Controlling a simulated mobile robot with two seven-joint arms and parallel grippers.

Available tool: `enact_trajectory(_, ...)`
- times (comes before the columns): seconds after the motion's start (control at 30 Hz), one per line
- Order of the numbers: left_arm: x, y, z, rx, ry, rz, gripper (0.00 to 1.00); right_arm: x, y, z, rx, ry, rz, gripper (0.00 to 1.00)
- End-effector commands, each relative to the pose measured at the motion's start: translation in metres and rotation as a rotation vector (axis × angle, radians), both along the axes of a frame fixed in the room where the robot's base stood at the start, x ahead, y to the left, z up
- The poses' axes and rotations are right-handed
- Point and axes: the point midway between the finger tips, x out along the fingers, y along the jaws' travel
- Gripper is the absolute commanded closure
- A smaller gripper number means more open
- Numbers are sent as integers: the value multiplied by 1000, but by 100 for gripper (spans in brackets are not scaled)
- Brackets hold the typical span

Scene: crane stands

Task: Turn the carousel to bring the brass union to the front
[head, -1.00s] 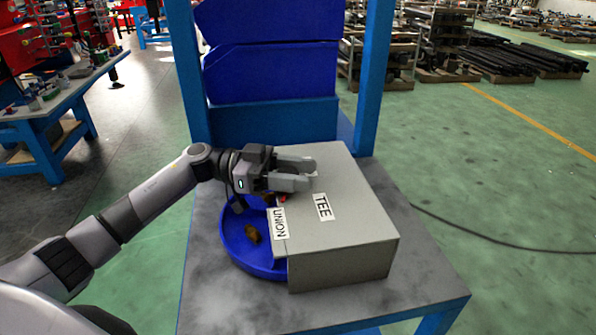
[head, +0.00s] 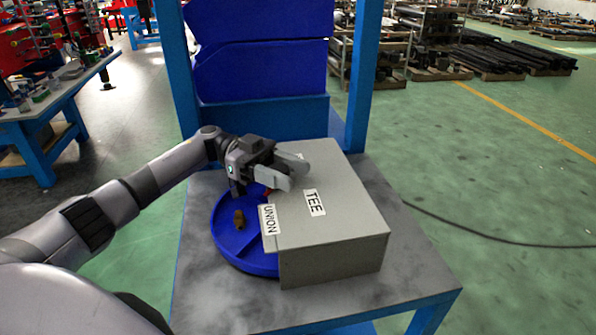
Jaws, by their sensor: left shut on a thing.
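The carousel (head: 222,248) is a round blue tray with low walls and dividers, partly covered by a grey box (head: 335,238). A small brass fitting (head: 239,218) sits in its open left part; I cannot tell for sure that it is the union. A UNION label (head: 269,219) is at the box's left edge and a TEE label (head: 314,202) is on its top. My left gripper (head: 293,171) is at the back of the tray, fingers reaching toward the box; it is shut, and the part it grips is mostly hidden. A bit of red shows below it. My right gripper is not in view.
The grey table (head: 415,270) is clear to the right and in front of the box. Blue bins (head: 262,70) and blue posts (head: 364,80) stand behind. A workbench (head: 50,105) is at the far left and a black cable (head: 480,234) lies on the floor.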

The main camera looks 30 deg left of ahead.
Motion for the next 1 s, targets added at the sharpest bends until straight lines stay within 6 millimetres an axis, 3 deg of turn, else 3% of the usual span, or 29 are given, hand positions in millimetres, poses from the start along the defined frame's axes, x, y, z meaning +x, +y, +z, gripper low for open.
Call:
enact_trajectory(0.6, -3, 5, 0, 2, -1, -11, 100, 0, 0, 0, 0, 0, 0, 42)
enact_trajectory(0.63, -3, 5, 0, 2, -1, -10, 46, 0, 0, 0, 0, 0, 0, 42)
enact_trajectory(0.67, -3, 5, 0, 2, -1, -10, 36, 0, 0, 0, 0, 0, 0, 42)
enact_trajectory(0.7, -3, 5, 0, 1, -1, -10, 31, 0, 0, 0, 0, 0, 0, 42)
enact_trajectory(1.0, -3, 7, -1, 1, 0, -10, 31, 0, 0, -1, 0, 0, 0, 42)
